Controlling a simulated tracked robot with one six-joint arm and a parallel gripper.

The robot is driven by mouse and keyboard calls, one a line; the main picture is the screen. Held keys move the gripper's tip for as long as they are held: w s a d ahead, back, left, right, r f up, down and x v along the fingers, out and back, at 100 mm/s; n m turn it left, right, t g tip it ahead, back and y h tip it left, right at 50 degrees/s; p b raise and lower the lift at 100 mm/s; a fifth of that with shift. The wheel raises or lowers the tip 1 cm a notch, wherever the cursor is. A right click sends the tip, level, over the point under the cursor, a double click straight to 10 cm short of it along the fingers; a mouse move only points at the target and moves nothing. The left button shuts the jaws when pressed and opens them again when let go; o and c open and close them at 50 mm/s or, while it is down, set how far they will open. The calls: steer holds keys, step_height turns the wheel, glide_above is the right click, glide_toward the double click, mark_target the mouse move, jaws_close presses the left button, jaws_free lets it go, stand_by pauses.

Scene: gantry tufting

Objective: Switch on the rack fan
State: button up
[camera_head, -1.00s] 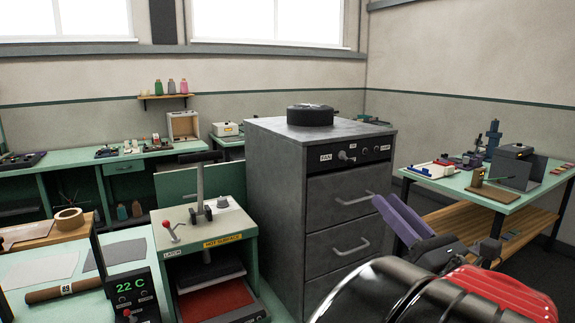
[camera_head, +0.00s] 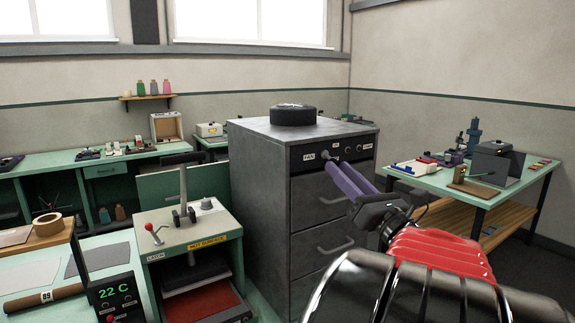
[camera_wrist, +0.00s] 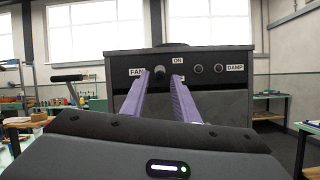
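The grey rack cabinet (camera_head: 258,190) stands in the middle of the head view, with a dark control panel along its top front. The panel carries a FAN label (camera_head: 309,157) at its left, and the wrist view shows the same label (camera_wrist: 136,72). A black round fan (camera_head: 293,115) sits on the cabinet top. My gripper (camera_wrist: 161,76) has two purple fingers pointing at the panel, with a gap between them that frames the knob. Contact with the knob cannot be told.
A press with a red-knobbed lever (camera_head: 154,232) and a HOT SURFACE label stands left of the cabinet. A display reading 22 C (camera_head: 114,292) is at the lower left. A green table (camera_head: 440,178) with machines stands at the right.

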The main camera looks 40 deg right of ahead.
mark_target(336, 162)
steer(key=shift+x, duration=1.55)
steer(key=shift+c, duration=0.6)
steer(key=shift+d, duration=0.1)
jaws_close()
